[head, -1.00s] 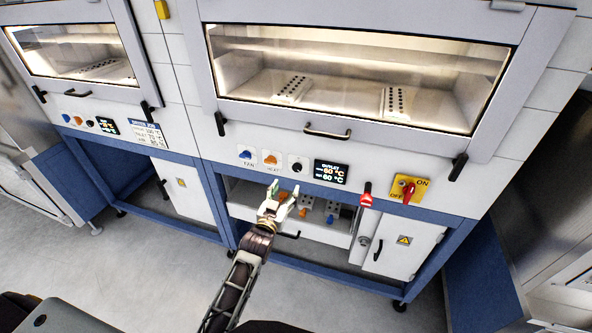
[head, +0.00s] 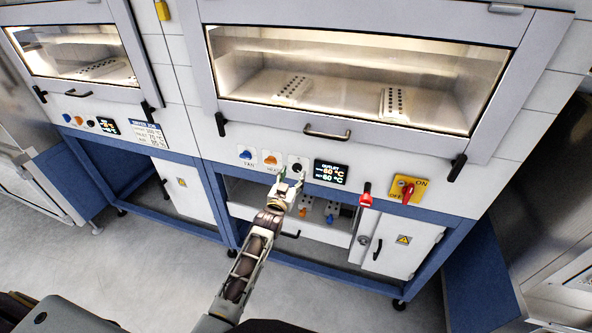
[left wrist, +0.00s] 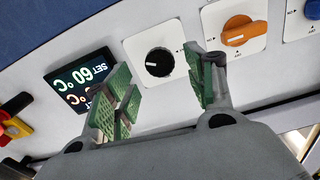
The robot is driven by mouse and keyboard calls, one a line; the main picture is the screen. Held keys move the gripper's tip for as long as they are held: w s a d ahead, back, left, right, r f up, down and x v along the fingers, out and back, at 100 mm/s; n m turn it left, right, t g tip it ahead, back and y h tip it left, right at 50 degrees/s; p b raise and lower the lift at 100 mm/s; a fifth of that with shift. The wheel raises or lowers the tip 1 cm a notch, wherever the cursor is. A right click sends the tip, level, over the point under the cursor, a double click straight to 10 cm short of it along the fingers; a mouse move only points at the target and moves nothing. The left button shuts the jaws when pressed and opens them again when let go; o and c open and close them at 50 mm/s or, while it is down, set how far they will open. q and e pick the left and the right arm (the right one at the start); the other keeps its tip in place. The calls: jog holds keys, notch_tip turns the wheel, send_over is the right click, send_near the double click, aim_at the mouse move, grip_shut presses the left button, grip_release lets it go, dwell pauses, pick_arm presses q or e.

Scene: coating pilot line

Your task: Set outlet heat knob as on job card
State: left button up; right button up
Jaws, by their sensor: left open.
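The black knob (head: 296,167) sits on a white plate, right of the orange heat knob (head: 270,159) and left of the outlet display (head: 331,172). The display seems to read 60 °C on both lines; the left wrist view shows "SET 60 °C" upside down (left wrist: 80,80). My left gripper (head: 290,184) is open and empty just below the black knob. In the left wrist view its green-padded fingers (left wrist: 165,88) stand on either side of the black knob (left wrist: 160,62), apparently without touching. The job card (head: 149,134) hangs at left; its small print is hard to read.
A blue fan knob (head: 245,154) is at the left of the row. A red-handled part (head: 366,195) and a red switch on a yellow plate (head: 407,188) stick out at right. The oven door handle (head: 327,133) is above; an open shelf with small parts is below.

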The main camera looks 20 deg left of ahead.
aim_at(296, 169)
pick_arm(q)
jog(key=shift+w+d, duration=0.1)
jog(key=shift+w, duration=2.05)
jog(key=shift+c, duration=0.2)
jog(key=c, duration=1)
